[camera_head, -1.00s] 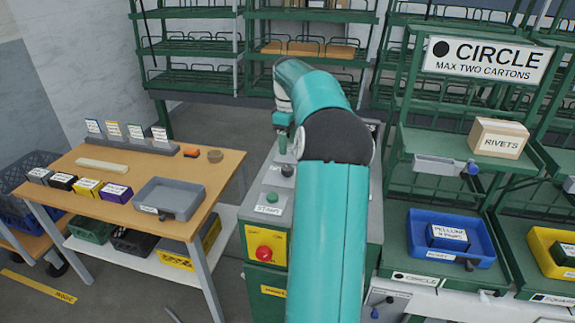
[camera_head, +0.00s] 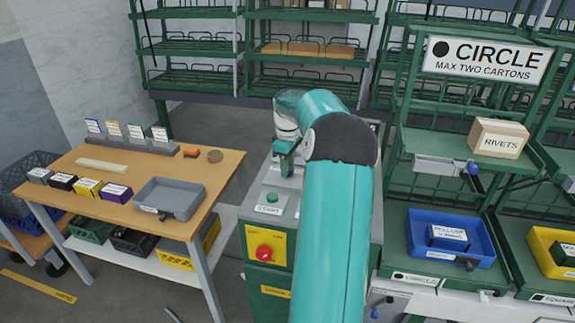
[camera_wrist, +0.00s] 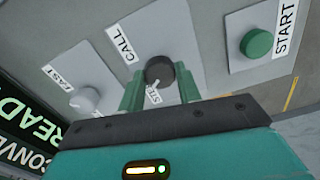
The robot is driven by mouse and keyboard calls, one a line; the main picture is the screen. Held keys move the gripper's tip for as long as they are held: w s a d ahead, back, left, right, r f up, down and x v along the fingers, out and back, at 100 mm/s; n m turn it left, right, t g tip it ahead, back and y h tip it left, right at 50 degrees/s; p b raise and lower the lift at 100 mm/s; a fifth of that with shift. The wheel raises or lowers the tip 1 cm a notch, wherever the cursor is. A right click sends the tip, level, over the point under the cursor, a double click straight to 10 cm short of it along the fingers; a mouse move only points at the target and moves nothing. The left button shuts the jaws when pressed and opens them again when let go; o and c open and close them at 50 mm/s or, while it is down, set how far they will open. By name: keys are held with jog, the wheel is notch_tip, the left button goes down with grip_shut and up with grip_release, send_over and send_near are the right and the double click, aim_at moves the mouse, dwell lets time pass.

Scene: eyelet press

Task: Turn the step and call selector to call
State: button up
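The step and call selector (camera_wrist: 159,71) is a dark round knob on a white plate in the wrist view. The word CALL (camera_wrist: 120,42) reads at its upper left. The word STEP (camera_wrist: 153,94) is below it, partly hidden between my fingers. My gripper (camera_wrist: 160,80) has its two green fingers on either side of the knob, with a narrow gap showing at the left finger. It looks open around the knob; contact cannot be made out. I cannot tell the knob's pointer for sure. In the head view my gripper (camera_head: 287,158) is over the press panel and hides the selector.
A green START button (camera_wrist: 257,43) is to the right of the selector. A pale knob with a FAST label (camera_wrist: 84,99) is to the left. A red button on yellow (camera_head: 264,252) is on the press front. A workbench (camera_head: 120,210) stands left, green racks right.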

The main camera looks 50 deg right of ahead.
jog(key=shift+c, duration=1.2)
jog(key=shift+m, duration=0.4)
jog(key=m, duration=0.2)
jog(key=shift+w+m, duration=0.1)
jog(key=shift+m, duration=0.2)
jog(key=m, duration=0.3)
jog(key=shift+m, duration=0.3)
jog(key=m, duration=0.6)
jog(key=shift+m, duration=0.4)
jog(key=o, duration=1)
